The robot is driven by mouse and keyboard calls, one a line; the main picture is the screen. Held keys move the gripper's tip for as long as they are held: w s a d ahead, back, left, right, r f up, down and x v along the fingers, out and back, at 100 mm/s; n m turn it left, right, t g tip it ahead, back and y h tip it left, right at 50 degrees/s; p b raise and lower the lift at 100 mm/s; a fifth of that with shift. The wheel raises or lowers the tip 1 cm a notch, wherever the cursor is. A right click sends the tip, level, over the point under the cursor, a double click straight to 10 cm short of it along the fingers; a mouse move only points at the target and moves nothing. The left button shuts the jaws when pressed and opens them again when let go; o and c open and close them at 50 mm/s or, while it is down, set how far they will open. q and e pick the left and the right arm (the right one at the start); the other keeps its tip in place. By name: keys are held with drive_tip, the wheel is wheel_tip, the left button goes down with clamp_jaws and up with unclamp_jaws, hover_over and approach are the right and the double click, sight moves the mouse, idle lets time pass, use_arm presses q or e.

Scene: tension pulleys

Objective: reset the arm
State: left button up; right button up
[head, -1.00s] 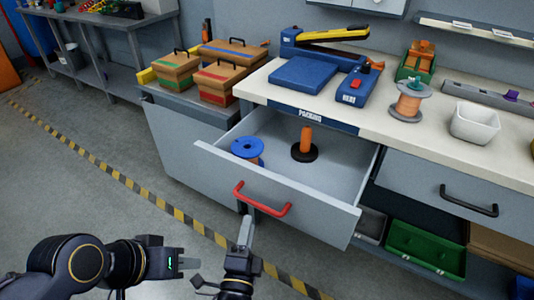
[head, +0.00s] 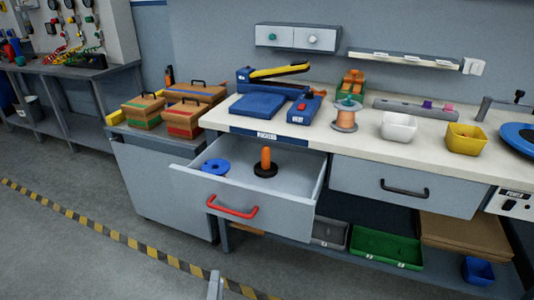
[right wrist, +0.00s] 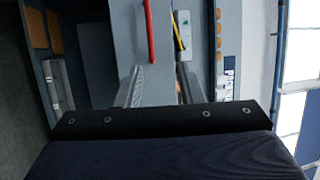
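My right gripper (right wrist: 158,90) is open and empty in the right wrist view, its two fingers apart. In the head view only a grey tip of my right gripper (head: 215,285) shows at the bottom edge, below and apart from the red handle (head: 232,208). The handle also shows in the right wrist view (right wrist: 150,32), beyond the fingers. The open drawer (head: 290,192) holds a blue spool (head: 215,166) and an orange post on a black base (head: 265,163). My left gripper is out of view.
The bench top (head: 360,143) bears a blue sealer (head: 258,105), a copper-coloured spool (head: 346,118), a white bin (head: 398,126) and a yellow bin (head: 465,137). A green tray (head: 385,246) sits low under the bench. The floor at left is free.

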drive_tip(key=w+d+r+m+g+h, duration=0.25)
drive_tip(key=d+m+g+h, duration=0.55)
drive_tip(key=d+m, duration=0.65)
drive_tip(key=s+d+m+g+y, duration=0.3)
drive_tip(key=s+d+m+g, duration=0.3)
drive_tip(key=d+m, duration=0.5)
drive_tip(key=s+d+m+g+y, duration=0.3)
drive_tip(key=s+d+m+g, duration=0.3)
drive_tip(key=m, duration=1)
drive_tip(key=s+r+m+t+y+p, duration=0.2)
drive_tip(key=r+m+p, duration=0.5)
drive_tip(key=r+p, duration=0.2)
drive_tip(key=s+r+m+t+y+p, duration=0.1)
drive_tip(key=r+m+t+y+p, duration=0.2)
drive_tip(key=r+m+p, duration=0.5)
wheel_tip(320, 180, up, 6)
drive_tip(key=shift+s+r+t+p, duration=0.3)
drive_tip(key=shift+s+p, duration=0.1)
drive_tip(key=shift+p, duration=0.1)
